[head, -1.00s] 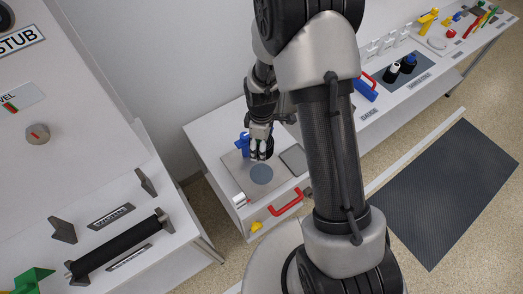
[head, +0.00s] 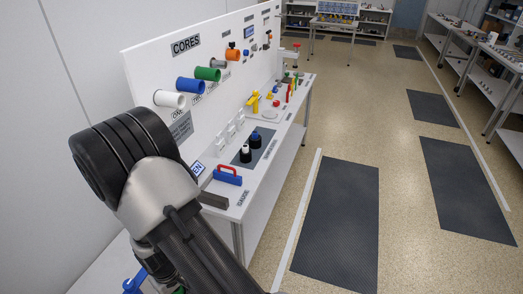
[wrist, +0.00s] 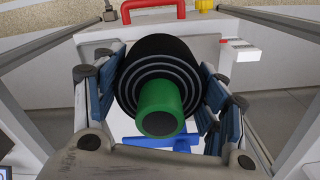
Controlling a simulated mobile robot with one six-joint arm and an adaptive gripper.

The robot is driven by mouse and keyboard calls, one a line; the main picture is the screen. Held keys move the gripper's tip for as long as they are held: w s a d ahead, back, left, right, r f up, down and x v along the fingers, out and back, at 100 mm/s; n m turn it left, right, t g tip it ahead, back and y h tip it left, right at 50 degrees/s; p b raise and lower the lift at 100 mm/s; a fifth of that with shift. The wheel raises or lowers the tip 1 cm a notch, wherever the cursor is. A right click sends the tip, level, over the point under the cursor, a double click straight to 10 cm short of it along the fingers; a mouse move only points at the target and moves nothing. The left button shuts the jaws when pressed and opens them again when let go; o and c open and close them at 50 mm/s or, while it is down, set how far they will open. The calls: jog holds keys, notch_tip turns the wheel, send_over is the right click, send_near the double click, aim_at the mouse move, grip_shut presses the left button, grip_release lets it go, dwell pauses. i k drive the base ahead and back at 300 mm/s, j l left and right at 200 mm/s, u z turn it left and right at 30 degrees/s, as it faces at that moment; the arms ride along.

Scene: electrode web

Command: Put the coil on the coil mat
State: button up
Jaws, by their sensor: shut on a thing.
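The coil (wrist: 155,58) is a black roll with pale rings at its end and a green core (wrist: 163,103). In the wrist view my gripper (wrist: 158,92) is shut on it, with blue-padded fingers on both sides. In the head view my gripper and the coil are out of sight; only my arm shows at lower left. A dark grey mat (head: 242,160) lies on the long bench, with a white-cored and a blue-cored black roll standing on it. Its label is too small to read, so I cannot tell whether it is the coil mat.
A blue block with a red handle (head: 227,176) and a dark flat block (head: 213,200) lie at the bench's near end. Coloured cores (head: 190,85) stick out from the back panel. Dark floor mats (head: 340,215) lie on the open floor to the right.

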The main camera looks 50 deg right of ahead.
aim_at(263, 133)
jog(key=l, duration=0.6)
jog(key=i+l+z, duration=0.15)
jog(key=l, duration=1)
jog(key=i+l+z, duration=0.15)
jog(key=l, duration=0.4)
jog(key=i+l+z, duration=0.1)
jog(key=i+l, duration=0.25)
jog(key=i+l+z, duration=0.1)
jog(key=i+l, duration=0.2)
jog(key=i, duration=0.25)
jog(key=i+l+z, duration=0.1)
jog(key=i+l, duration=0.15)
jog(key=i, duration=0.25)
